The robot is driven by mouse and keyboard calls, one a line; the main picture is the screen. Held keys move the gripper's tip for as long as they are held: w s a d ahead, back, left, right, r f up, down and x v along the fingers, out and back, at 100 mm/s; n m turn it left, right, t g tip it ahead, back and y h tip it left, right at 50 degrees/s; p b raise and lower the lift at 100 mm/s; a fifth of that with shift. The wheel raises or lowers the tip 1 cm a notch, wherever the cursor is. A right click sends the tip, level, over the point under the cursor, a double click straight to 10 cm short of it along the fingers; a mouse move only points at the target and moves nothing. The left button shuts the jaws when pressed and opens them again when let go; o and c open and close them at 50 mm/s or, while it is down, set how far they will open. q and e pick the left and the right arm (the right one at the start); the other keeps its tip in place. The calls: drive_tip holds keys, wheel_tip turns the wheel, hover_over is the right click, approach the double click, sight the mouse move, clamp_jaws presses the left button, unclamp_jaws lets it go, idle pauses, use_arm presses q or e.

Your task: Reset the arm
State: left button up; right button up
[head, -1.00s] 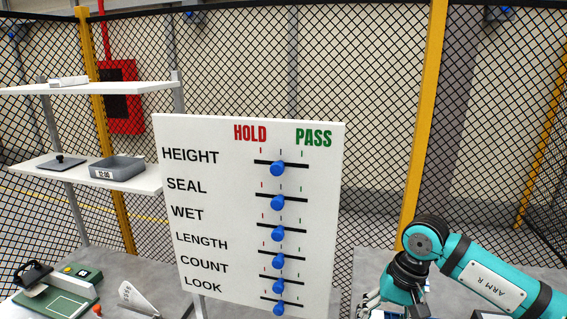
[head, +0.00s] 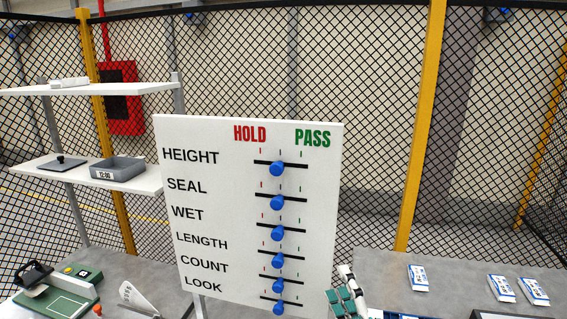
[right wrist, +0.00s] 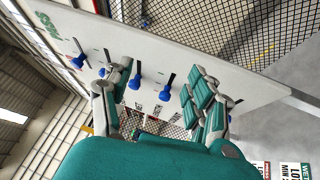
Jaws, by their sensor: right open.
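A white board (head: 225,240) stands in the middle of the head view, with HOLD in red and PASS in green at its top. Its rows read HEIGHT, SEAL, WET, LENGTH, COUNT and LOOK. Each row has a slot with a blue knob near its middle, such as the HEIGHT knob (head: 277,168) and the LOOK knob (head: 278,308). My right gripper (head: 347,294) shows at the board's lower right edge. In the right wrist view my right gripper (right wrist: 157,82) is open, its fingers apart before the board (right wrist: 140,45); no knob is visibly gripped. My left gripper is out of view.
A green device with a black handle (head: 55,300) sits at the lower left. Several blue-and-white packets, one here (head: 418,278), lie on the grey surface at the right. A mesh fence stands behind.

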drive_tip(key=s+d+f+m+g+h, duration=0.35)
drive_tip(key=f+m, duration=0.25)
drive_tip(key=f, duration=0.2)
drive_tip(key=s+d+f+m+g+h, duration=0.35)
drive_tip(key=s+d+f+m, duration=0.2)
drive_tip(key=f, duration=0.25)
drive_tip(key=s+f+m+g+y, duration=0.1)
drive_tip(key=s+f+m+g, duration=0.4)
drive_tip(key=s, duration=0.4)
drive_tip(key=s+f+m+g+y, duration=0.1)
drive_tip(key=s+f+m+g, duration=0.25)
drive_tip(key=s+f, duration=0.45)
wheel_tip(320, 180, down, 31)
drive_tip(key=s+n+g+b, duration=0.1)
drive_tip(key=s+g+b, duration=0.1)
drive_tip(key=b, duration=0.4)
use_arm(q)
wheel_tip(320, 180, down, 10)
drive_tip(key=b, duration=0.4)
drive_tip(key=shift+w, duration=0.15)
use_arm(e)
drive_tip(key=s+d+f, duration=0.3)
drive_tip(key=s+f, duration=1.2)
drive_tip(key=f, duration=0.3)
drive_tip(key=shift+f+g+h, duration=0.3)
drive_tip(key=shift+g, duration=0.15)
drive_tip(key=shift+s, duration=0.1)
